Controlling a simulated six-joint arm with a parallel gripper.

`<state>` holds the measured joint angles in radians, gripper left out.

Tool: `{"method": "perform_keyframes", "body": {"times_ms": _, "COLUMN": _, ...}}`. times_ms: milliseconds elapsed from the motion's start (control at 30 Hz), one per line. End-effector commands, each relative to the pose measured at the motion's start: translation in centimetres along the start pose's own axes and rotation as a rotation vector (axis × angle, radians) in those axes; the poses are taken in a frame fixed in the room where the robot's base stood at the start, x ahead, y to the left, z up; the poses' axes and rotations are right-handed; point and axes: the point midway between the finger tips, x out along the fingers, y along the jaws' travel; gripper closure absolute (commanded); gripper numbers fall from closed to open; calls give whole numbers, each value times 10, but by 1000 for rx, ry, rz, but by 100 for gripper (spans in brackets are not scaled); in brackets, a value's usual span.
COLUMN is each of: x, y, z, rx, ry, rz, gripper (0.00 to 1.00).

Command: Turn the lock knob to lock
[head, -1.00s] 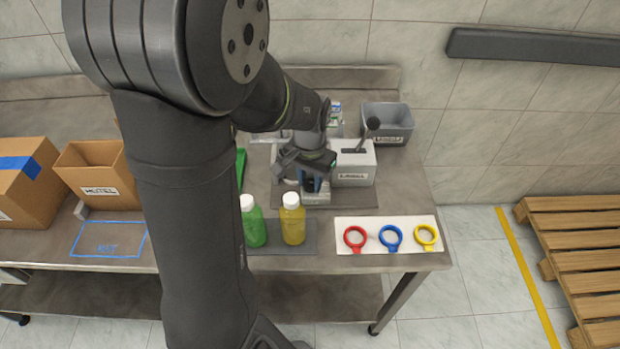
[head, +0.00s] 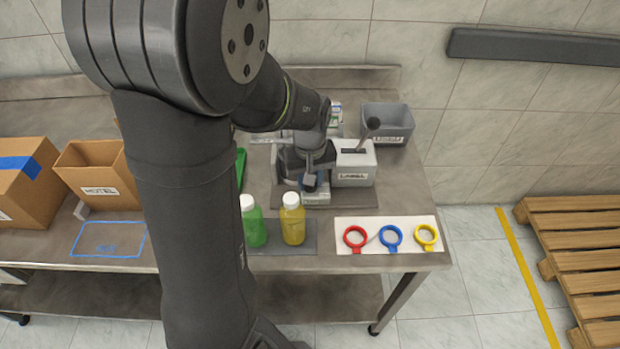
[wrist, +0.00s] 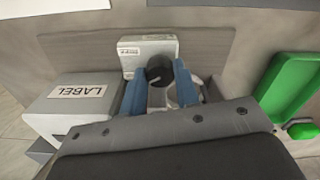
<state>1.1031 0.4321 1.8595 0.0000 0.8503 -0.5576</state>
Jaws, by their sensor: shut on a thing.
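The lock knob (wrist: 157,77) is a dark round knob on a small light-grey device (wrist: 148,50) with a printed label, seen in the wrist view. My gripper (wrist: 159,88) has its two blue fingers on either side of the knob and is shut on it. The fingers hide part of the knob. In the head view my gripper (head: 311,184) is over the device (head: 316,199), left of the labelled grey box, and the knob is hidden behind it.
A green bottle (head: 254,226) and a yellow bottle (head: 292,224) stand in front. Red, blue and yellow rings lie on a white board (head: 345,223).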

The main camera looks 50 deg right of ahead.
Motion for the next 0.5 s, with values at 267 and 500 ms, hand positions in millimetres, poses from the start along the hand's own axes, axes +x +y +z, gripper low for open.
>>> {"method": "perform_keyframes", "body": {"times_ms": 267, "x": -1, "y": 0, "z": 0, "rx": -37, "ry": 1, "rz": 1, "gripper": 94}}
{"method": "perform_keyframes", "body": {"times_ms": 500, "x": -1, "y": 0, "z": 0, "rx": -38, "ry": 1, "rz": 1, "gripper": 94}}
